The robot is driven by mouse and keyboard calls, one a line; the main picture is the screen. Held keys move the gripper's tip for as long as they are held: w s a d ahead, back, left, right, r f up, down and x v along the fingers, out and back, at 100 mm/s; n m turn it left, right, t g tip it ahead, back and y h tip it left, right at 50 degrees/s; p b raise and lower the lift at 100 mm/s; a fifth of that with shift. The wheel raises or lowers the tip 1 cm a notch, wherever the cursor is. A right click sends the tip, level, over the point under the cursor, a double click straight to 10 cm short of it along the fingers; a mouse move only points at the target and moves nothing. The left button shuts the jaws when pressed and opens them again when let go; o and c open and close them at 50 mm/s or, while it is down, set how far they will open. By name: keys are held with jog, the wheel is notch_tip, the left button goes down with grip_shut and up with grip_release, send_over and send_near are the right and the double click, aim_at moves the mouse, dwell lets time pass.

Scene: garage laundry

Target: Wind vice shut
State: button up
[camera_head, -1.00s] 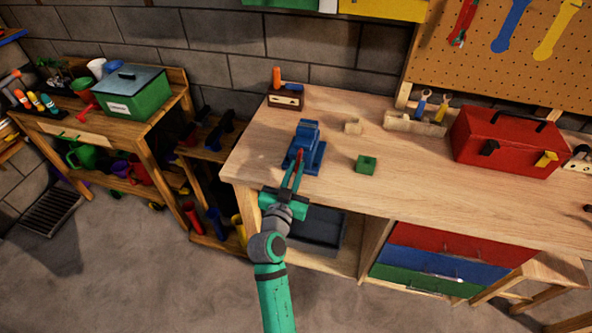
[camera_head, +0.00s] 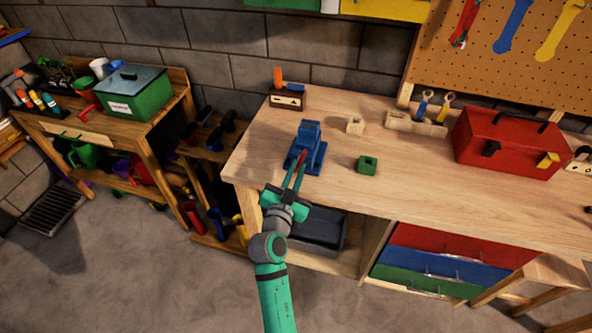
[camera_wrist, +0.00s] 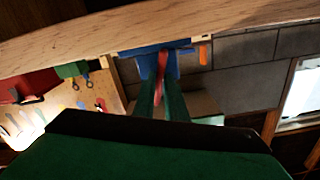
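The blue vice (camera_head: 309,142) stands on the workbench near its front left corner. In the wrist view it shows as a blue block (camera_wrist: 150,62) past my fingertips. Its red handle (camera_wrist: 161,72) points towards me and lies between my two green fingers. My gripper (camera_head: 297,165) reaches in from the front edge of the bench, its fingers closed around the handle with little gap at the sides. The handle looks slightly tilted between the fingers. The jaws' gap is hidden from these views.
A green block (camera_head: 367,165) lies right of the vice, a small pale wooden block (camera_head: 355,125) behind it. A wooden holder with an orange-handled tool (camera_head: 287,98) stands at the back left. A red toolbox (camera_head: 505,142) is further right. A dark tray (camera_head: 318,232) sits below.

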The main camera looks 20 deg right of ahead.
jog(key=o, duration=0.4)
jog(key=shift+c, duration=0.2)
jog(key=shift+s, duration=0.15)
jog(key=shift+s, duration=0.1)
jog(key=v, duration=1)
jog(key=shift+s+a, duration=0.2)
jog(key=shift+a, duration=0.15)
